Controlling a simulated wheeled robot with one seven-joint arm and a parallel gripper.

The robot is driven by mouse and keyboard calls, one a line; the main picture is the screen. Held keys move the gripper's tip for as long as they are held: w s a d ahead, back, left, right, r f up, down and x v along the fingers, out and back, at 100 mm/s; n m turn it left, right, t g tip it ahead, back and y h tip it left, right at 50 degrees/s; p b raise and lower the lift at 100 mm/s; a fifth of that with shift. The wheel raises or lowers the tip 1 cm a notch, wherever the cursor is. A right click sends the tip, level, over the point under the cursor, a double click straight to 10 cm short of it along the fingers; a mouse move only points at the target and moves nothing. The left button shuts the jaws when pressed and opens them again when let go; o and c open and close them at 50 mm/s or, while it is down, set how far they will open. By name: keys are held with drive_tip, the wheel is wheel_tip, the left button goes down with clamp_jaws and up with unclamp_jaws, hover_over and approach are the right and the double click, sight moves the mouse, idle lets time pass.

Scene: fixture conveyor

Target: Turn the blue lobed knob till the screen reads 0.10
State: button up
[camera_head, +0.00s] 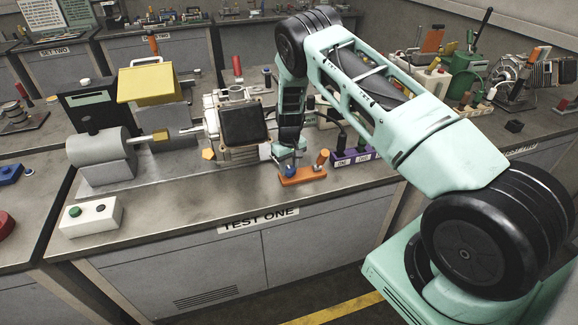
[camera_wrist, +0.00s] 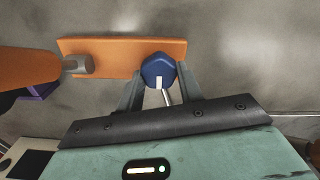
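The blue lobed knob (camera_wrist: 158,68) sits at the right end of an orange plate (camera_wrist: 112,50) in the wrist view, with a white mark on its near side. My gripper (camera_wrist: 160,76) has one finger on each side of the knob, and both appear to touch it. In the head view the knob (camera_head: 290,171) is small and partly hidden under my gripper (camera_head: 288,156), on the orange plate (camera_head: 304,177) near the bench's front edge. A square dark panel (camera_head: 243,125) faces forward left of my gripper; I cannot read any number on it.
An orange handle (camera_wrist: 28,68) with a grey end lies left of the plate in the wrist view. A purple block (camera_head: 352,156) with labels stands right of the plate. A white box with a green button (camera_head: 91,216) is at the bench's left front. The front strip between is clear.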

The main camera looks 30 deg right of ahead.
sight(290, 168)
drive_tip(key=shift+f+m+b, duration=0.1)
drive_tip(key=shift+m+b, duration=0.3)
drive_tip(key=shift+b, duration=0.15)
drive_tip(key=shift+m+b, duration=0.9)
drive_tip(key=shift+b, duration=0.1)
drive_tip(key=shift+m+b, duration=1.1)
drive_tip(key=shift+m, duration=0.4)
drive_tip(key=shift+d, duration=0.1)
drive_tip(key=o, duration=1)
wheel_tip(290, 168, up, 18)
drive_tip(key=b, duration=0.4)
drive_tip(key=shift+f, duration=0.15)
